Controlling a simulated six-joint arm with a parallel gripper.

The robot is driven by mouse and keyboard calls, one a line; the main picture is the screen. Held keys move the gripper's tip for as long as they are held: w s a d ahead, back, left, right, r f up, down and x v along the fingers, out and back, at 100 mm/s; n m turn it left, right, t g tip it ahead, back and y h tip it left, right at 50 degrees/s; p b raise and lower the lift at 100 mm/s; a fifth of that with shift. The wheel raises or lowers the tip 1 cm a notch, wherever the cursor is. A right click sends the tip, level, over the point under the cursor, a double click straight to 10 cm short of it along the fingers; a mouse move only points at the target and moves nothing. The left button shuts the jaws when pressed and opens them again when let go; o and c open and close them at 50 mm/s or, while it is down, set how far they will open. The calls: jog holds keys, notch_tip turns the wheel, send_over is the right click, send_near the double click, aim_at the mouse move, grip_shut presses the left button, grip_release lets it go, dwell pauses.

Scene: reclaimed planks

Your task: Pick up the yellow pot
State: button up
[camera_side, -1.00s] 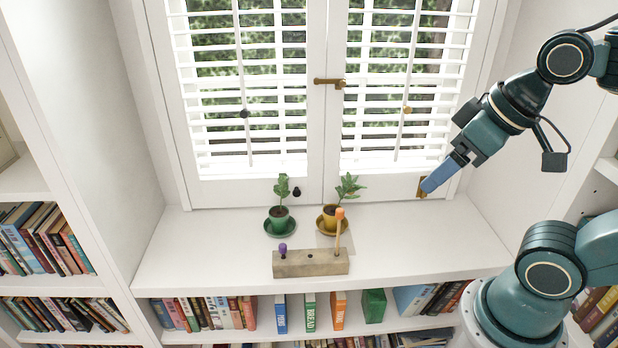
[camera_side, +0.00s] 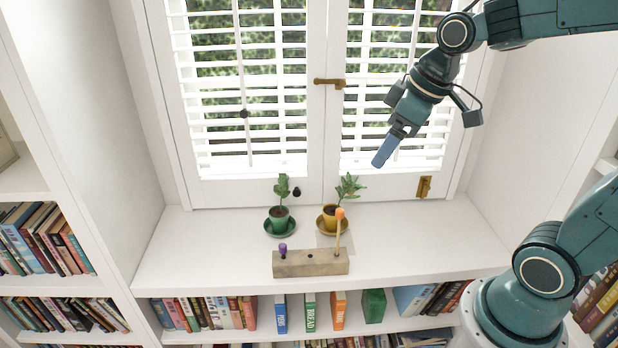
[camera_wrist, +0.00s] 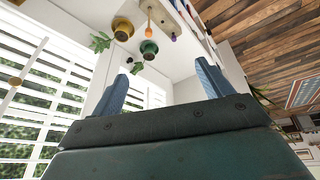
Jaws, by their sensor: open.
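The yellow pot (camera_side: 330,222) stands upright on its yellow saucer (camera_side: 320,228) on the white window sill, with a green leafy plant (camera_side: 348,187) growing from it. In the wrist view the yellow pot (camera_wrist: 122,31) shows near the top, left of centre. My gripper (camera_side: 380,163) hangs in the air above and to the right of the pot, in front of the blinds, well apart from it. In the wrist view its two blue fingers (camera_wrist: 162,85) stand apart with nothing between them.
A green pot (camera_side: 279,220) with a plant stands on a green saucer just left. In front lies a wooden block (camera_side: 300,263) with an orange-topped peg (camera_side: 340,225) and a purple knob (camera_side: 283,248). The right part of the sill (camera_side: 430,240) is clear. Books fill shelves below.

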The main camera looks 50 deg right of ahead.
jog(key=w+d+f+n+y, duration=0.15)
jog(key=w+d+f, duration=0.25)
jog(key=w, duration=0.4)
jog(key=w+d+f+n+y, duration=0.1)
jog(key=w+d+f+n, duration=0.1)
jog(key=w+d+f, duration=0.2)
jog(key=w+d+f+n+y, duration=0.1)
jog(key=w+d+f, duration=0.3)
jog(key=d+f, duration=0.6)
notch_tip(320, 180, down, 7)
jog(key=shift+w+d+f+n, duration=0.15)
jog(key=shift+w+d+n, duration=0.2)
jog(key=shift+n, duration=0.3)
send_over(332, 212)
jog(key=s+d, duration=0.1)
jog(key=s, duration=0.2)
jog(key=shift+w+d+f, duration=0.1)
jog(key=shift+f, duration=1.75)
jog(key=shift+w+d+f, duration=0.1)
jog(key=shift+f, duration=1.75)
jog(key=shift+a+f, duration=0.1)
jog(key=shift+x, duration=2.5)
jog(key=shift+a, duration=0.1)
